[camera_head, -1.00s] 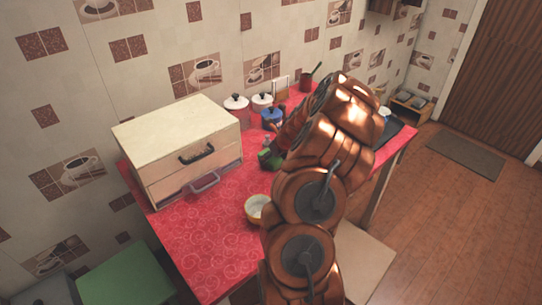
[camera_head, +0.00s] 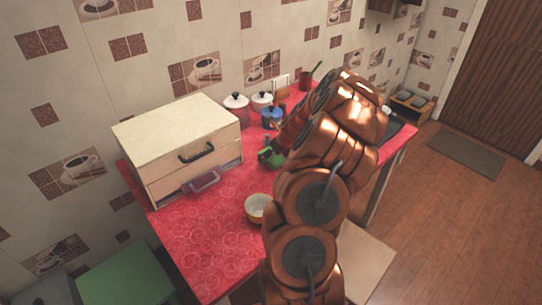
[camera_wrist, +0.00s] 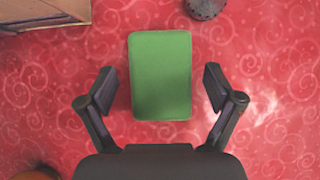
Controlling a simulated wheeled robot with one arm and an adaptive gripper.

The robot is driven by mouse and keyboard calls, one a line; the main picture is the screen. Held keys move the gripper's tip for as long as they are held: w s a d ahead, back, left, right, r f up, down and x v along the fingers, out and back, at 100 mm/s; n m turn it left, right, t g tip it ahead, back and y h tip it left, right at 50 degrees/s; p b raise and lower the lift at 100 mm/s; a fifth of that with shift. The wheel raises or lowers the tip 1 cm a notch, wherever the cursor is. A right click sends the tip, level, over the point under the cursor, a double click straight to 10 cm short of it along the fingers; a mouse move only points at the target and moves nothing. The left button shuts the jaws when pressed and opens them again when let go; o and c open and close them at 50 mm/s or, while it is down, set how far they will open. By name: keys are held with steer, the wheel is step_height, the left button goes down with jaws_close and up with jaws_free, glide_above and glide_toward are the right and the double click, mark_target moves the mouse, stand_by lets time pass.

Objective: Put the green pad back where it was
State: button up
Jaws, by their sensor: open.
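The green pad (camera_wrist: 160,75) lies flat on the red patterned counter in the wrist view. It shows upright in that picture, between and just beyond the fingers of my gripper (camera_wrist: 158,90). The gripper is open, with one finger on each side of the pad and a gap on both sides. In the head view a small part of the green pad (camera_head: 268,159) shows beside my arm, which hides much of that area. I cannot tell from these views how high the fingers are above the counter.
A drawer box (camera_head: 180,140) stands on the red counter (camera_head: 215,235) at left. A bowl (camera_head: 257,208) stands near the front. White-lidded pots (camera_head: 236,107), a blue pot (camera_head: 272,117) and a dark red cup (camera_head: 305,84) stand along the wall. A green-topped stool (camera_head: 125,275) is below at left.

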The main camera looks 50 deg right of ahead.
steer(key=d+b+v, duration=0.1)
steer(key=b+v, duration=0.1)
steer(key=v, duration=0.9)
steer(key=s+a+r+n+g+y, duration=0.1)
steer(key=a+r+n+g, duration=0.15)
steer(key=a+n, duration=0.9)
steer(key=a+r+n+g+y, duration=0.1)
steer(key=a+r+n+y, duration=0.3)
steer(key=a, duration=1.4)
steer(key=s+a+n+g+h, duration=0.3)
steer(key=s+a+n, duration=0.8)
steer(key=n, duration=0.1)
steer(key=s+a+n+g+h, duration=0.1)
steer(key=s+a+n+g, duration=0.1)
steer(key=s+n, duration=0.7)
steer(key=shift+s+a+n, duration=0.2)
steer(key=shift+s+n, duration=0.15)
steer(key=shift+s, duration=1.65)
steer(key=shift+r, duration=0.15)
step_height(320, 180, up, 4)
steer(key=p, duration=0.4)
steer(key=shift+r+p, duration=0.15)
steer(key=shift+p, duration=0.25)
